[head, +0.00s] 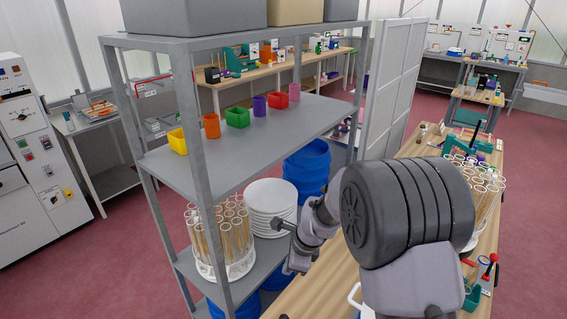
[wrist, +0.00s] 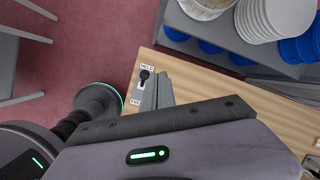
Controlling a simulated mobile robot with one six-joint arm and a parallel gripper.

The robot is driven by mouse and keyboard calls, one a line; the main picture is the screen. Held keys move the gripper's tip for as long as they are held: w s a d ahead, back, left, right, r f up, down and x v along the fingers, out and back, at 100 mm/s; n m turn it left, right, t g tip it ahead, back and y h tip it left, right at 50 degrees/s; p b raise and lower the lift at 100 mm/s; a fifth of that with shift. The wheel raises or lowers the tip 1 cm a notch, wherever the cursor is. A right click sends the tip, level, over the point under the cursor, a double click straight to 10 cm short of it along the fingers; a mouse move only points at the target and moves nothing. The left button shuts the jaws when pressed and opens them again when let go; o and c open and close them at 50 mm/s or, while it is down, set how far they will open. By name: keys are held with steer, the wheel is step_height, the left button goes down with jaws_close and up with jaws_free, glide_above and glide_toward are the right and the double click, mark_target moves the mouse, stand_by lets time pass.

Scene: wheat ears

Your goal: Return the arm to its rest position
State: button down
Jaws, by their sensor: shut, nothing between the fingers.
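My gripper (head: 280,224) is at the end of my folded arm in the head view, between the shelf rack and the wooden bench. In the wrist view, a grey housing of mine with a green light fills the bottom. My large dark arm joint hides part of the bench in the head view.
The grey shelf rack (head: 160,170) holds coloured cups, white plates (head: 268,203) and a round rack of wheat tubes (head: 222,245). Another tube rack (head: 484,182) stands on the bench (head: 322,288). A black lever (wrist: 144,75) sits at the bench edge. Red floor (head: 110,265) lies open at left.

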steer(key=s+d+r+n+t+b, duration=0.1)
steer(key=s+d+r+n+b, duration=0.15)
steer(key=s+b, duration=0.2)
steer(key=s+d+r+n+b, duration=0.1)
steer(key=s+r+n+b, duration=0.15)
steer(key=s, duration=0.35)
steer(key=s+d+r+n+t+b, duration=0.1)
steer(key=s+d+r+n+b, duration=0.1)
steer(key=s+n+b, duration=0.25)
steer(key=s+d+f+n+b, duration=0.1)
steer(key=s+n+b, duration=0.1)
steer(key=s, duration=0.4)
steer(key=s+d+f+n+t+h+b, duration=0.1)
steer(key=s+d+f+n+b, duration=0.1)
steer(key=s, duration=0.5)
steer(key=shift+s+d+f+n+b, duration=0.2)
steer(key=shift+s+f+n+b, duration=0.1)
steer(key=shift+n, duration=0.35)
